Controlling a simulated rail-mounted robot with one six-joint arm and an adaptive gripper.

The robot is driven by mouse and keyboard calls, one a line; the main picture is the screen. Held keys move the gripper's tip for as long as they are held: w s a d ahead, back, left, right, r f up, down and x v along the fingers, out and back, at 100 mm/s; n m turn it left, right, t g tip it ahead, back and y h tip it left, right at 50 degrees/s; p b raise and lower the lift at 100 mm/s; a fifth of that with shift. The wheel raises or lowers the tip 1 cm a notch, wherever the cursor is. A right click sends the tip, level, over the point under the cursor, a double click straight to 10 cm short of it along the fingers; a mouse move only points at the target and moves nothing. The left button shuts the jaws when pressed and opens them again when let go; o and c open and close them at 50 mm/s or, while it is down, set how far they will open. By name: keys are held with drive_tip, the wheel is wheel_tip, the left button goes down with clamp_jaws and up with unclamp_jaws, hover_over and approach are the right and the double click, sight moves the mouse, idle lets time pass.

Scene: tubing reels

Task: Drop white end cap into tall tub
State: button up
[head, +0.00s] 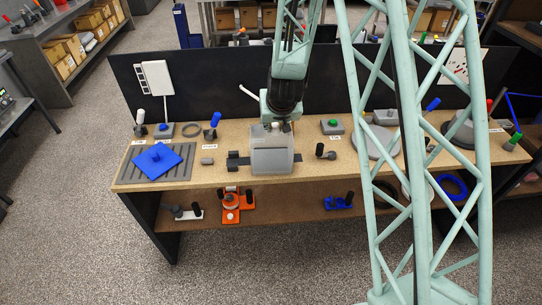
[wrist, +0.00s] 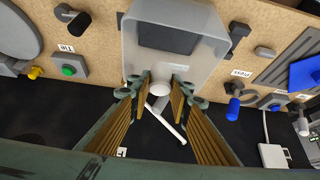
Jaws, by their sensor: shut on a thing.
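A small white end cap (wrist: 160,89) sits between the fingertips of my gripper (wrist: 161,82) in the wrist view. The fingers are shut on its sides. In the head view my gripper (head: 281,122) hangs over the back edge of the tall tub, and the cap is too small there to make out clearly. The tall tub (head: 272,160) is a translucent grey box standing on the bench. In the wrist view the tub (wrist: 212,55) lies just beyond the fingertips, with a dark rectangle visible in it. I cannot tell how high the cap is above the rim.
A dark bar (head: 238,161) lies by the tub's left side. A black-ended fitting (head: 325,151) is to its right. A blue plate (head: 157,158) rests on a grooved grey mat at left. A black panel (head: 200,85) stands behind the bench. A grey disc (head: 374,143) lies at right.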

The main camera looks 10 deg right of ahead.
drive_tip(key=shift+f+b, duration=1.1)
drive_tip(key=shift+f, duration=0.95)
drive_tip(key=o, duration=0.8)
drive_tip(key=shift+r, duration=0.15)
drive_tip(key=shift+v, duration=5.85)
